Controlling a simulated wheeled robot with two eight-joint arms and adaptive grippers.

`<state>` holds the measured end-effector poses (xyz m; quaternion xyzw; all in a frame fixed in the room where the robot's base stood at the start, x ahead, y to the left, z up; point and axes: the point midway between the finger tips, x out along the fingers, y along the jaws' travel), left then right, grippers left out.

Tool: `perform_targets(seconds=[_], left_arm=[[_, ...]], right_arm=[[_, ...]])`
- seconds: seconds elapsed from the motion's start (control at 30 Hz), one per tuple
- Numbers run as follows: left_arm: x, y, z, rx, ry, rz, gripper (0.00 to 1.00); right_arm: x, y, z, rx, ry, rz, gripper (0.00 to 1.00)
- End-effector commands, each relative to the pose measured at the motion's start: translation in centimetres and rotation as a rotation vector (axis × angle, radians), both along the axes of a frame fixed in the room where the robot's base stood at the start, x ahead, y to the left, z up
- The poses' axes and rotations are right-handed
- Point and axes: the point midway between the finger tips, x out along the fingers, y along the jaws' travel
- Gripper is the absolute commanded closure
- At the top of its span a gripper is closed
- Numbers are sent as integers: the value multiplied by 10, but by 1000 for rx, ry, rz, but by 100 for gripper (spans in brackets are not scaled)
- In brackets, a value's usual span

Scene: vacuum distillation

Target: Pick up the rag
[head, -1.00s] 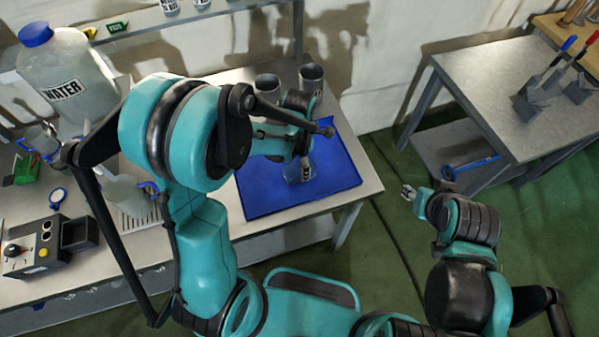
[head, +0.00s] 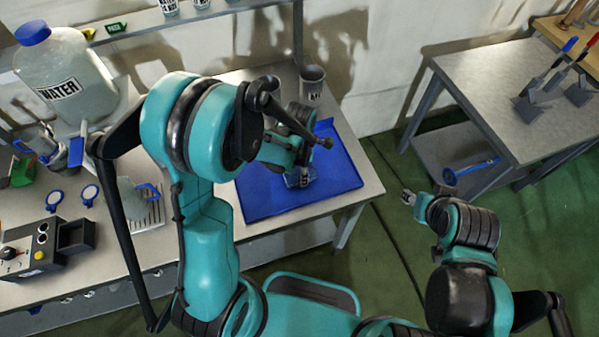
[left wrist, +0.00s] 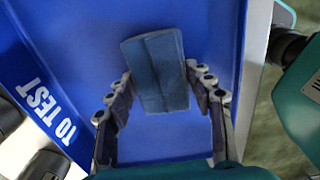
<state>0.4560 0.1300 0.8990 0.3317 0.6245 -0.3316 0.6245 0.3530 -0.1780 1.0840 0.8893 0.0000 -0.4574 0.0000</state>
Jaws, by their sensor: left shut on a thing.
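The rag (left wrist: 154,68) is a folded dark blue-grey cloth. In the left wrist view it lies between the two fingers of my left gripper (left wrist: 160,88), which is shut on it. Behind it is the blue mat (left wrist: 75,40) marked "TO TEST". In the head view my left gripper (head: 300,178) is low over the blue mat (head: 260,200), and my arm hides most of the rag. I cannot tell whether the rag still touches the mat. My right gripper (head: 408,197) is over the floor, away from the table; its jaws are too small to read.
A grey cup (head: 312,82) stands behind the mat, another partly behind my arm. A second table (head: 520,100) is at right, with open floor between.

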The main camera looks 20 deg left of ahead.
Motion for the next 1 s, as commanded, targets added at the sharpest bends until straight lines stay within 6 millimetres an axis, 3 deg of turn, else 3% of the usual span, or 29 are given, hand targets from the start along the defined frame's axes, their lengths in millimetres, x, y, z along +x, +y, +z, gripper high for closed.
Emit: perform_targets(seconds=[0.23, 0.43, 0.8, 1.0], left_arm=[[0, 0, 13, 0, 0, 0, 80], [-1, -3, 48, 0, 0, -2, 80], [-23, -84, 94, 0, 0, -6, 80], [-28, -107, 107, 0, 0, -2, 80]], right_arm=[[0, 0, 5, 0, 0, 0, 60], [0, 0, 18, 0, 0, 0, 60], [0, 0, 35, 0, 0, 0, 60], [0, 0, 39, 0, 0, 0, 60]])
